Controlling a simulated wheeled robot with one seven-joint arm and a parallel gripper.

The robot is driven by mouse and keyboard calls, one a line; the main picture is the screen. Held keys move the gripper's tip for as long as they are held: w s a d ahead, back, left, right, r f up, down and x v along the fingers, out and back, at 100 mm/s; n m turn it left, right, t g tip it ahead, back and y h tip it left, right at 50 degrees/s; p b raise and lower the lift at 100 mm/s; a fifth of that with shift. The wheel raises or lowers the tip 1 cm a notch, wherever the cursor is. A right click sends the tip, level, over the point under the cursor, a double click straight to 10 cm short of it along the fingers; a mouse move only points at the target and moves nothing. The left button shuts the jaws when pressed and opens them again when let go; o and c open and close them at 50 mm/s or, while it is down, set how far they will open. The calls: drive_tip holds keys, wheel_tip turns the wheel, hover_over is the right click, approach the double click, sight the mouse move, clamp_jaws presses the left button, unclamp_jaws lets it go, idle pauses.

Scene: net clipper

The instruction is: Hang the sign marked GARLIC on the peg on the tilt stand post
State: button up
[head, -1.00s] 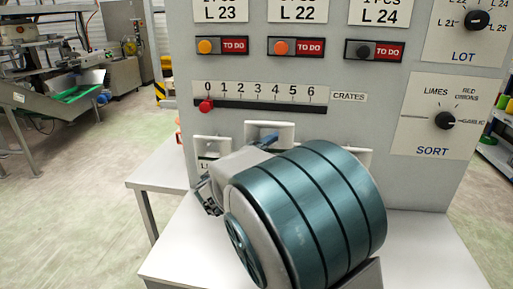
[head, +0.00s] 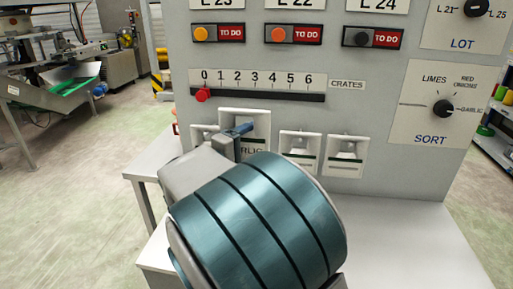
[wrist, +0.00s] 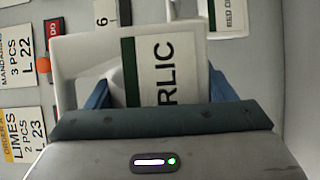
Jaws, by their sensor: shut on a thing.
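The GARLIC sign (head: 256,151) is a pale plate with a green stripe and black letters, in front of the panel's lower part in the head view. Only its last letters show; my gripper covers the rest. My gripper (head: 238,130) has blue fingers and is shut on this sign. In the wrist view the sign (wrist: 170,72) stands turned sideways between the fingers, with "RLIC" readable. It looks larger and higher than the neighbouring signs; whether it touches the panel I cannot tell. The tilt stand post and its peg are not in view.
Two other pale signs (head: 301,148) (head: 346,153) are at the panel's lower edge, right of my gripper. The grey panel (head: 375,95) carries buttons, a CRATES slider and LOT and SORT knobs. The white tabletop (head: 415,235) is clear at right. Shelves (head: 490,130) stand far right.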

wheel_tip(320, 180, down, 10)
drive_tip(key=w+d+p, duration=0.1)
drive_tip(key=w+d, duration=0.1)
drive_tip(key=w, duration=1)
drive_tip(key=shift+w+d+f+p, duration=0.2)
drive_tip(key=shift+w+f+p, duration=0.1)
drive_tip(key=shift+w+f, duration=0.15)
drive_tip(key=shift+f+b, duration=0.25)
drive_tip(key=shift+b, duration=0.05)
drive_tip(key=o, duration=1.3)
drive_tip(key=shift+r, duration=0.1)
drive_tip(key=shift+r+p, duration=0.15)
drive_tip(key=shift+p, duration=0.45)
